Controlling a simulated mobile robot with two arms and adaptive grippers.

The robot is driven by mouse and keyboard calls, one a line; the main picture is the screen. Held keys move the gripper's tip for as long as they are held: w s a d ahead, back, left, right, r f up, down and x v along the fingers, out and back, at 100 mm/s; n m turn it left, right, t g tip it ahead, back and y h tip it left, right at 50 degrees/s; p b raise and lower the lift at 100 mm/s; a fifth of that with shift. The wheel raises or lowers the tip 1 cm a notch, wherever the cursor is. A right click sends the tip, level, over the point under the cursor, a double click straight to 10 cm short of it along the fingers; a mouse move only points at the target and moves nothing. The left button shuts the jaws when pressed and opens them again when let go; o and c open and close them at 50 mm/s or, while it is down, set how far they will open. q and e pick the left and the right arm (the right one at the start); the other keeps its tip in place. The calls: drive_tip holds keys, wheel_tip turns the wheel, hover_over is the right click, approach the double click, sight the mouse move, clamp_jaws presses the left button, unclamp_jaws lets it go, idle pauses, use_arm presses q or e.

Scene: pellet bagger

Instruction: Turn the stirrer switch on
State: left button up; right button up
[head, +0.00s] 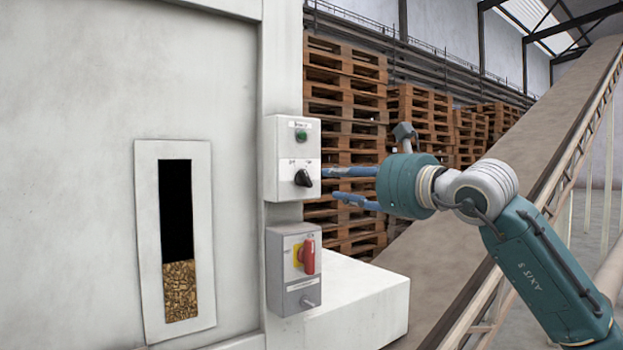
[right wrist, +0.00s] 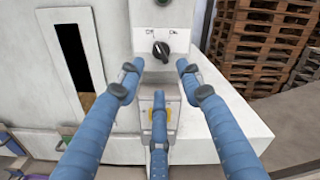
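The stirrer switch looks to be the black rotary knob (head: 303,178) on the upper light-grey box (head: 277,160), below a green lamp (head: 301,135). The knob also shows in the right wrist view (right wrist: 161,50). Its small labels are too small to read surely, and I cannot tell its setting. My right gripper (head: 335,185) is just right of the knob, its blue fingers pointing at the box. In the right wrist view its fingers (right wrist: 158,85) are spread apart with nothing between them, and the knob lies beyond the tips. My left gripper is out of view.
A lower grey box (head: 285,250) with a red handle (head: 307,256) on yellow sits just below. A white ledge (head: 375,295) juts out underneath. A window (head: 181,305) shows pellets. Pallets (head: 345,90) and a sloping conveyor (head: 540,150) stand behind my right arm.

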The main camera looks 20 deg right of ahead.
sight(306, 178)
drive_tip(key=p+x, duration=0.4)
drive_tip(key=x, duration=0.6)
drive_tip(key=shift+a, duration=0.15)
drive_tip(key=shift+w+a+f, duration=0.1)
drive_tip(key=shift+w+f, duration=0.05)
drive_tip(key=shift+w, duration=0.2)
drive_tip(key=shift+c, duration=0.2)
clamp_jaws()
